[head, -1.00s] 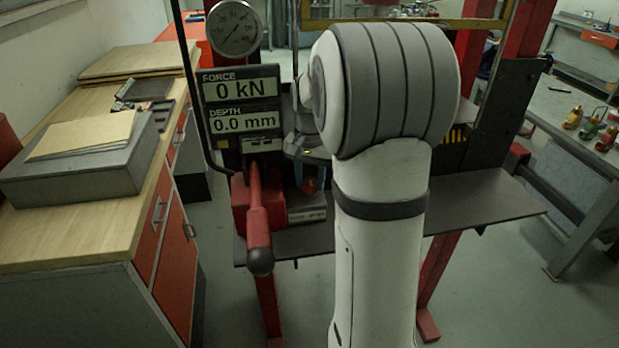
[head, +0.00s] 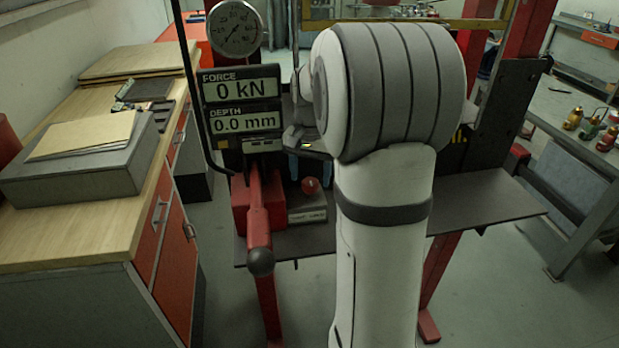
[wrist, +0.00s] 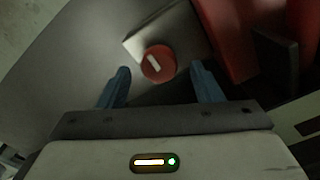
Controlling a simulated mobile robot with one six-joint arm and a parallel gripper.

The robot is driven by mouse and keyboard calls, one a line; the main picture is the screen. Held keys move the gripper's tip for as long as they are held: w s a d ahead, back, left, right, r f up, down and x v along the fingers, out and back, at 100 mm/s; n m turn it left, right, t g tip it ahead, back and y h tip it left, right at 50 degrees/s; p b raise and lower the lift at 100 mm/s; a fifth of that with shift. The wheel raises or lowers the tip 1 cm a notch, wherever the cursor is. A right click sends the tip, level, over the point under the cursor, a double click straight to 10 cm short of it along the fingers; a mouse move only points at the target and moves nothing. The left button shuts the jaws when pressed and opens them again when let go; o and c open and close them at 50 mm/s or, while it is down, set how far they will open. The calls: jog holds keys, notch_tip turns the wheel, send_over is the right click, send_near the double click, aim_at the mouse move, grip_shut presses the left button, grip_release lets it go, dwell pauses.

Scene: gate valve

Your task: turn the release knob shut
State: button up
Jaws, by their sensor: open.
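The release knob (wrist: 158,64) is a round red knob with a white bar mark, seen from above in the wrist view. It sits on a pale grey block, and the white bar lies tilted, upper left to lower right. In the head view the red knob (head: 311,186) shows just left of my arm, in front of the press. My gripper (wrist: 161,80) is open, with one blue finger to each side of the knob in the wrist view and nothing held. In the head view my gripper (head: 308,166) is partly hidden behind my arm, above the knob.
The red pump lever (head: 259,225) with a black ball end stands close left of the knob. The display (head: 242,103) reads 0 kN and 0.0 mm, below a round gauge (head: 235,29). A wooden bench (head: 90,240) stands left. A grey shelf plate (head: 490,205) extends right.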

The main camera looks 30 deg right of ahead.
aim_at(310, 181)
notch_tip(310, 181, up, 6)
jog(key=shift+r, duration=0.1)
dwell(0.7)
